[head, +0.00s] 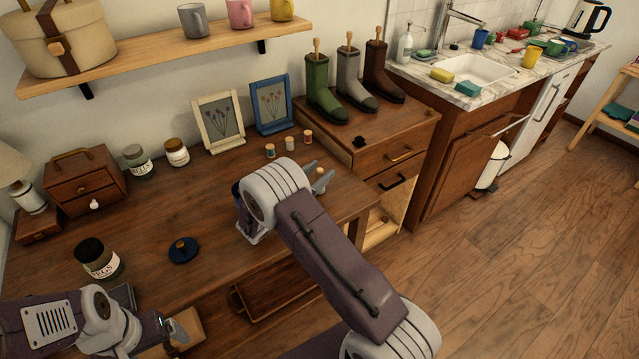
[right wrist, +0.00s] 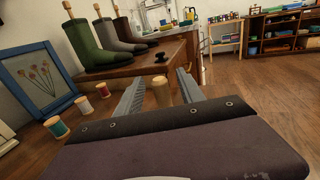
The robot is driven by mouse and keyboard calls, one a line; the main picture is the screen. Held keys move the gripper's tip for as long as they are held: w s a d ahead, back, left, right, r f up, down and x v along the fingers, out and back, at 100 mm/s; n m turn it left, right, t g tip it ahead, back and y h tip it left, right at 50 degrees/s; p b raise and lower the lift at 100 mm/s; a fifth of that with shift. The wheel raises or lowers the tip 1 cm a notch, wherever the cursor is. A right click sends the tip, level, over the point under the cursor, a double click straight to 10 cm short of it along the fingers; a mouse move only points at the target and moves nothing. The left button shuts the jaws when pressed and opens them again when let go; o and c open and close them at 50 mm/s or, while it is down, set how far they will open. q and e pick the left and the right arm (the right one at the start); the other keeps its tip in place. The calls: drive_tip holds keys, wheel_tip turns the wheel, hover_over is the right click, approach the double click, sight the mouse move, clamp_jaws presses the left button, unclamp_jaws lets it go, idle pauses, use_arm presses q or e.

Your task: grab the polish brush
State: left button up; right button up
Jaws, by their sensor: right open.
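My right gripper (head: 316,175) reaches over the right part of the wooden desk (head: 215,205). Its two fingers are apart in the right wrist view (right wrist: 160,86). A short, rounded tan wooden piece (right wrist: 162,94) shows in the gap between them, and I see no finger pressed on it. It may be the polish brush's handle; its lower part is hidden by the gripper. A small dark object (head: 360,141) lies on the cabinet top beyond the fingers. My left gripper (head: 178,332) is low at the desk's front left, and its jaw opening is unclear.
Small thread spools (head: 290,143) stand close behind the right gripper. Two picture frames (head: 219,121) lean at the wall. Boots (head: 322,92) stand on the raised cabinet (head: 425,125) at right.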

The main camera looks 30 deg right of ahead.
drive_tip(key=x, duration=0.3)
drive_tip(key=shift+w+d+f, duration=0.1)
drive_tip(key=shift+d, duration=0.1)
drive_tip(key=shift+a, duration=0.1)
clamp_jaws()
drive_tip(key=s+d+r+p, duration=0.2)
drive_tip(key=s+d+r, duration=0.5)
drive_tip(key=s+r, duration=0.2)
wheel_tip(320, 180, up, 2)
drive_tip(key=shift+s+r+p, duration=0.1)
drive_tip(key=shift+s+p, duration=0.15)
drive_tip(key=shift+p, duration=0.15)
